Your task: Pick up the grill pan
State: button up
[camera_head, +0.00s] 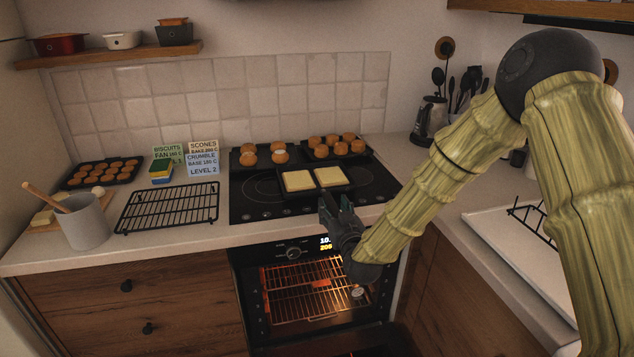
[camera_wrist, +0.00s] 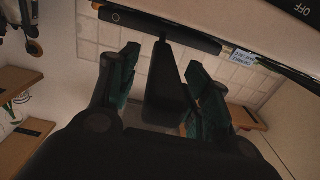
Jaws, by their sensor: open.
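The grill pan (camera_head: 282,195) is a dark, flat pan holding two pale yellow slices (camera_head: 299,181), on the front of the black cooktop in the head view. My gripper (camera_head: 337,207) is at its front edge, above the oven front. In the wrist view, the dark pan edge (camera_wrist: 130,17) runs across the top, and its dark handle (camera_wrist: 165,90) points toward me between my two green-padded fingers. My gripper (camera_wrist: 163,92) is open around the handle, with a gap visible on the left side; contact on the right is unclear. My gripper hides the handle in the head view.
Trays of round buns (camera_head: 340,148) sit behind the pan on the cooktop (camera_head: 246,205). A black wire rack (camera_head: 168,206), a grey crock (camera_head: 82,222) and recipe cards (camera_head: 203,160) stand to the left.

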jog(key=shift+w, duration=0.2)
grip_shut()
jog(key=shift+r, duration=0.1)
jog(key=shift+r, duration=0.15)
jog(key=shift+r, duration=0.55)
jog(key=shift+s+a+r+b, duration=0.2)
jog(key=shift+r+b, duration=0.15)
jog(key=shift+r, duration=0.15)
jog(key=shift+s+a+r+b, duration=0.15)
jog(key=shift+r+b, duration=0.15)
jog(key=shift+r, duration=0.2)
jog(key=s+a+r+b, duration=0.1)
jog(key=s+a+b, duration=0.1)
jog(key=s+a, duration=0.5)
jog(key=s, duration=0.6)
jog(key=shift+a+r, duration=0.3)
jog(key=shift+a, duration=0.05)
